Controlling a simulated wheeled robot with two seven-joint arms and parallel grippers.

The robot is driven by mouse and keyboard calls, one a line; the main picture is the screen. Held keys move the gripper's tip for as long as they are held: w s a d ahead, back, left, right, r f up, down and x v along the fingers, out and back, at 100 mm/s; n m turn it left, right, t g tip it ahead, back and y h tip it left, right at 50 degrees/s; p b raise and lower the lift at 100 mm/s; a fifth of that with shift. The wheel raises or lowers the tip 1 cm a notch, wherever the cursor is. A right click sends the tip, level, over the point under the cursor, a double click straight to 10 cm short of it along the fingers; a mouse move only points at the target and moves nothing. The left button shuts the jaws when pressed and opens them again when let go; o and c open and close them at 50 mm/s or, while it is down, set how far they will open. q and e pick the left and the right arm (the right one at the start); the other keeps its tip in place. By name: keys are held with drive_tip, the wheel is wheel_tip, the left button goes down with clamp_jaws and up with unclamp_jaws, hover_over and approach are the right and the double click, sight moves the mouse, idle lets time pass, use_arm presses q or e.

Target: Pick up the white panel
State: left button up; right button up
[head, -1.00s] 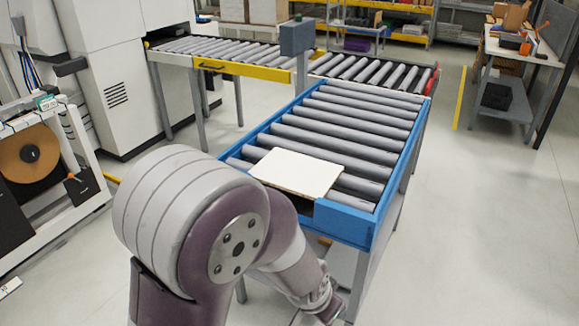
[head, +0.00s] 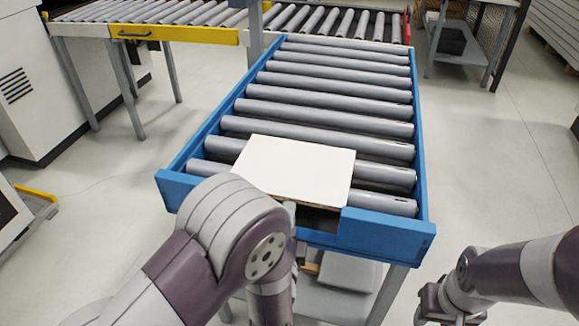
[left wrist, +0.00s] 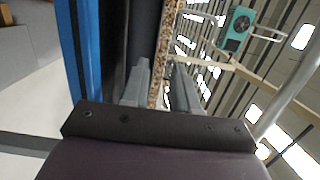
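The white panel (head: 295,170) lies flat on the rollers at the near end of the blue-framed conveyor in the head view. Its near edge reaches the gap in the frame's front. My left gripper (head: 290,215) is at that near edge, mostly hidden behind my arm. In the left wrist view its two fingers (left wrist: 160,88) stand on either side of the panel's brown chipboard edge (left wrist: 162,60). Whether both fingers touch the panel is unclear. My right gripper (head: 450,303) is low at the right, clear of the conveyor, its fingers not readable.
The blue conveyor frame (head: 385,232) has raised front pieces on both sides of the gap. Bare rollers (head: 335,95) lie behind the panel. A second roller line with a yellow rail (head: 175,33) crosses at the back. Floor to the right is open.

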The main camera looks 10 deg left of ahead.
sight(290, 193)
use_arm(q)
drive_tip(key=w, duration=0.4)
drive_tip(key=w+a, duration=0.1)
drive_tip(key=w, duration=0.1)
drive_tip(key=shift+w, duration=0.3)
drive_tip(key=shift+s+r, duration=0.1)
drive_tip(key=shift+c, duration=0.6)
clamp_jaws()
drive_tip(key=shift+r, duration=0.1)
